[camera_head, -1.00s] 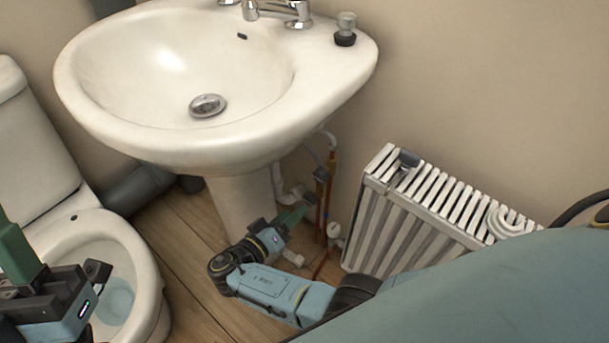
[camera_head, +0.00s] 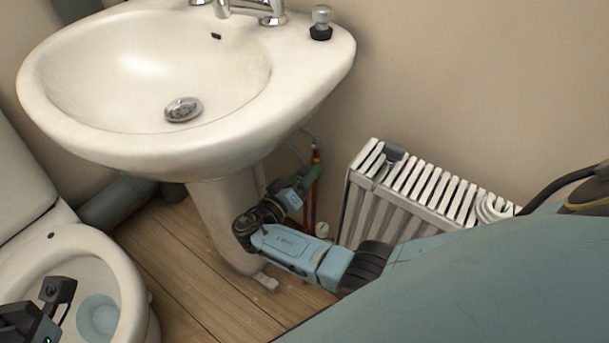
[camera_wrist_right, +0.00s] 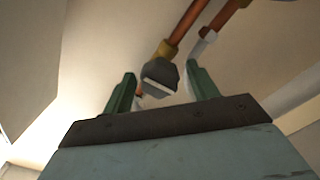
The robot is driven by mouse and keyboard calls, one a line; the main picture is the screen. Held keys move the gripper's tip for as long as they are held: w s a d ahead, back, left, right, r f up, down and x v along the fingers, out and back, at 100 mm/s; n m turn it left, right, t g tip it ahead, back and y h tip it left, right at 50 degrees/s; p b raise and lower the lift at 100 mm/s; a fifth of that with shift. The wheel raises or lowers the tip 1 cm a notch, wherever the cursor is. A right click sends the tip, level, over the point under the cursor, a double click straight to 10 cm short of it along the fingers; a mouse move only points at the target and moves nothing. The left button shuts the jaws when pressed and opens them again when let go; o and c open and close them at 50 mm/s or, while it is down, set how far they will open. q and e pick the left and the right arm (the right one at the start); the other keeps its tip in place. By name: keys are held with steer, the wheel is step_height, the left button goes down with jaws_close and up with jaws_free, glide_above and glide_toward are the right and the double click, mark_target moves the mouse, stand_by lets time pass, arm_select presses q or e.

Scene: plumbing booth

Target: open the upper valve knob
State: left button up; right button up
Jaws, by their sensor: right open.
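My right gripper (camera_head: 303,183) reaches under the sink to the copper pipes (camera_head: 314,165) by the wall. In the right wrist view the right gripper (camera_wrist_right: 163,90) is open, with its two green fingers apart. A grey blocky knob (camera_wrist_right: 160,76) on a brass fitting (camera_wrist_right: 164,50) shows between the fingertips, with gaps on both sides. It seems to be the upper valve knob; in the head view it is hidden behind the gripper. My left gripper (camera_head: 45,305) is partly cut off at the lower left, over the toilet, and its fingers are not clear.
The white sink (camera_head: 150,140) overhangs the pipes, with its pedestal (camera_head: 222,215) left of my right gripper. A white radiator (camera_head: 400,195) stands close on the right. The toilet (camera_head: 100,255) is at the left. Wooden floor (camera_head: 190,275) is free between.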

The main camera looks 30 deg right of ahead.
steer(key=shift+w+d, duration=0.1)
steer(key=shift+d, duration=0.1)
steer(key=c, duration=1)
